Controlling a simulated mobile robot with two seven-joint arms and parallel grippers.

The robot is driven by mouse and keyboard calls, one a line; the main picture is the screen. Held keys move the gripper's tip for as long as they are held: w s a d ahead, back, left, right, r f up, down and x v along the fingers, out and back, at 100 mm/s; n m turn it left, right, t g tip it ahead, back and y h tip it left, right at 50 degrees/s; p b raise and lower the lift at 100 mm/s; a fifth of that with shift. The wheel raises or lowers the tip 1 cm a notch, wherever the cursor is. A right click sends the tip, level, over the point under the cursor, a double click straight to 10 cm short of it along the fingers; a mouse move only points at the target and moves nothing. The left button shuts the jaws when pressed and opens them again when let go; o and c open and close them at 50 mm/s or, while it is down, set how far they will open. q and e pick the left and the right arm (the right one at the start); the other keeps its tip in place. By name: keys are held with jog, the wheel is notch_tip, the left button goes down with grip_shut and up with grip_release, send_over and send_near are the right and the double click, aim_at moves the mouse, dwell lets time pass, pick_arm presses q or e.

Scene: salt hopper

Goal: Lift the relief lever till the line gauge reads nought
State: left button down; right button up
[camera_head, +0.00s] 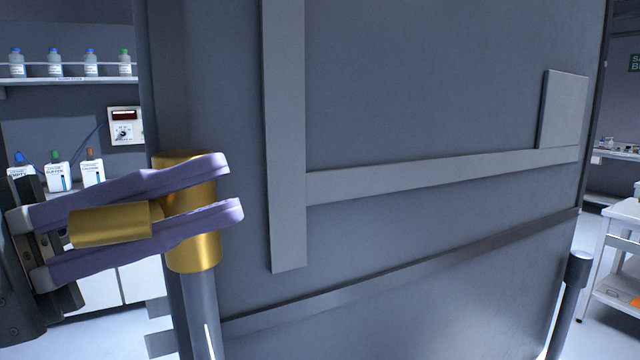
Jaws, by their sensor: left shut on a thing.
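A gold relief lever (108,226) shows at the left as a short, thick bar joined to an upright gold cylinder (196,252) on a grey post. My left gripper (228,188) comes in from the left with two purple fingers. The fingers lie above and below the lever bar, shut on it, and their tips reach across the gold cylinder. The bar looks roughly level, its right end slightly higher. I see no dial that I can tell is the line gauge. My right gripper is not in view.
A large grey panelled body (430,90) fills the middle, close behind the lever. A wall box (126,126) with a dark red display and a knob hangs at the left, near shelved bottles (55,62). A white trolley (622,235) and a dark post (570,290) stand at the right.

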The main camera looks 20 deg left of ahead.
pick_arm(q)
jog(key=shift+w+a+r+n+t+p, duration=0.1)
jog(key=shift+r+n+t+p, duration=0.3)
jog(key=shift+n, duration=0.45)
jog(key=shift+w+a+r+n+t+p, duration=0.15)
jog(key=shift+r+n+t+p, duration=0.25)
jog(key=shift+n, duration=0.5)
jog(key=shift+a+r+n+t+p, duration=0.1)
jog(key=shift+r+n+t+p, duration=0.15)
jog(key=shift+n+t+p, duration=0.45)
jog(key=shift+n, duration=0.25)
jog(key=c, duration=0.9)
grip_release()
jog(key=b+v, duration=0.4)
jog(key=v, duration=0.6)
jog(key=shift+r+y, duration=0.15)
jog(key=shift+y, duration=0.15)
